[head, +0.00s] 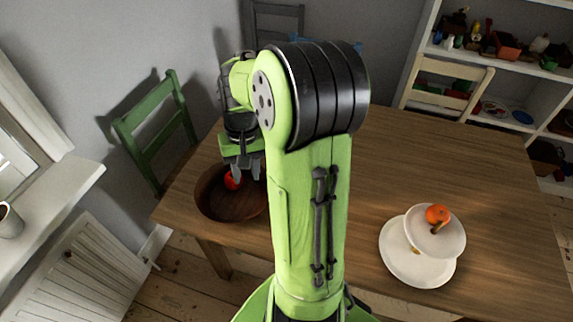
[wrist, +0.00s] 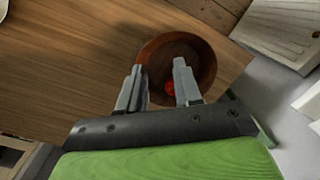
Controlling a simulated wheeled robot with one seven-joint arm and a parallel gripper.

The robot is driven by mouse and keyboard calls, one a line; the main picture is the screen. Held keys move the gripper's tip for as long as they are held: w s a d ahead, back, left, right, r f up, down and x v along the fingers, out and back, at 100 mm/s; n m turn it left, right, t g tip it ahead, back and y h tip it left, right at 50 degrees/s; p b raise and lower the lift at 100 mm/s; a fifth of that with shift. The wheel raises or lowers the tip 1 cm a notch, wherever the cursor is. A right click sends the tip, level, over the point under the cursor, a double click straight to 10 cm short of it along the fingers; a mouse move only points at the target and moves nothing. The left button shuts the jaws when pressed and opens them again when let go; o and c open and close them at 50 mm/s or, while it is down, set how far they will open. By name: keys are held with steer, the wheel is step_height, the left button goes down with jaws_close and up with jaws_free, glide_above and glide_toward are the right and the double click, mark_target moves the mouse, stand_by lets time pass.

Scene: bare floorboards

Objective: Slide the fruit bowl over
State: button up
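The fruit bowl (head: 222,208) is a round dark-brown wooden bowl on the left end of the wooden table, close to its edge. A red fruit (head: 232,180) lies inside it. In the wrist view the bowl (wrist: 205,52) shows beyond my fingers, with the red fruit (wrist: 170,88) between them. My gripper (head: 243,176) points down over the bowl's far side; its two fingers are apart in the wrist view (wrist: 158,82). I cannot tell whether the fingers touch the bowl. My arm hides the bowl's right edge in the head view.
On the table's right part, a white plate (head: 402,262) lies under a smaller plate (head: 455,243) holding an orange fruit (head: 437,214) and a brown piece. The table (head: 400,160) is mostly bare between. A green chair (head: 150,140) stands at left, a cream chair (head: 445,70) behind.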

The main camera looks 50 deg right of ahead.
mark_target(264, 202)
steer(key=s+d+f+m+t+y, duration=0.2)
steer(key=d+f+m, duration=0.1)
steer(key=d+f, duration=0.2)
steer(key=s+d+f+m+t+y, duration=0.1)
steer(key=d+f+m+t+y, duration=0.1)
steer(key=d+f, duration=0.4)
steer(key=d+m+y, duration=0.1)
steer(key=d, duration=0.2)
steer(key=shift+s+d+f+m+t+b, duration=0.2)
steer(key=shift+s+d+m+t+b, duration=0.05)
steer(key=shift+s+m+t+b, duration=0.1)
steer(key=b+x, duration=0.3)
steer(key=x, duration=1.2)
steer(key=shift+a+f, duration=0.25)
steer(key=shift+f, duration=0.05)
jaws_close()
